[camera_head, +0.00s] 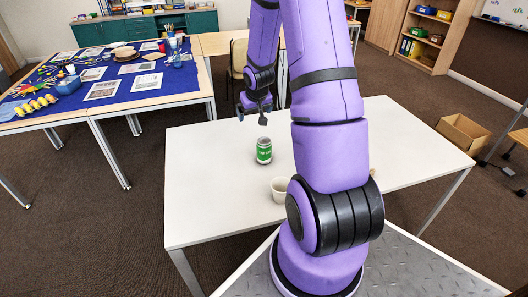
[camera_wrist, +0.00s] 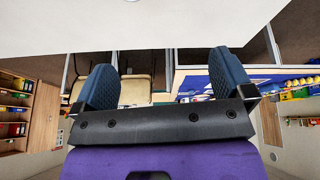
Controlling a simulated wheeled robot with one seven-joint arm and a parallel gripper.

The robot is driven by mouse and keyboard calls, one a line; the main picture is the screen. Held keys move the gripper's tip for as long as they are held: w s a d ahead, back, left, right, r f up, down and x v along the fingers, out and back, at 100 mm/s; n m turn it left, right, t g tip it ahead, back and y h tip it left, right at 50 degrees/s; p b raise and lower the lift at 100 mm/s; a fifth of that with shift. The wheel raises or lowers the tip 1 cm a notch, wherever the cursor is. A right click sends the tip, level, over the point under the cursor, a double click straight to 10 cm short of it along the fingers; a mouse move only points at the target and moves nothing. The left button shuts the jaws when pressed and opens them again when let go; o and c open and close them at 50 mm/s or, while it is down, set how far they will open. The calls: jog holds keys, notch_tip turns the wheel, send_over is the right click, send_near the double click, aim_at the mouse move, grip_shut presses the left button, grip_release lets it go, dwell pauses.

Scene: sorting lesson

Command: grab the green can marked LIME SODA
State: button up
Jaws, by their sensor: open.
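A green can (camera_head: 264,151) with white lettering and a pale top stands upright on the white table (camera_head: 210,195). The lettering is too small to read surely. My gripper (camera_head: 252,117) is open and empty, above the table's far part and beyond the can, apart from it. In the wrist view my gripper (camera_wrist: 165,80) shows its two dark blue fingers spread wide with nothing between them. The can is not seen in the wrist view.
A pale cup (camera_head: 279,190) stands on the table nearer than the can, beside my arm. My arm hides part of the table's middle. The table's left part is clear. A blue-covered table (camera_head: 110,93) with craft items stands behind left; a cardboard box (camera_head: 462,133) is at right.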

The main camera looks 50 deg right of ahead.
send_over(266, 142)
jog(key=s+a, duration=0.2)
notch_tip(266, 142, down, 10)
jog(key=shift+m+y, duration=0.3)
jog(key=shift+m, duration=0.2)
jog(key=x, duration=1)
jog(key=shift+s+d+f, duration=0.1)
jog(key=shift+s+d, duration=0.1)
jog(key=shift+s, duration=0.2)
jog(key=shift+w+d+f, duration=0.1)
jog(key=shift+w+f, duration=0.15)
jog(key=shift+f, duration=0.4)
jog(key=c, duration=1)
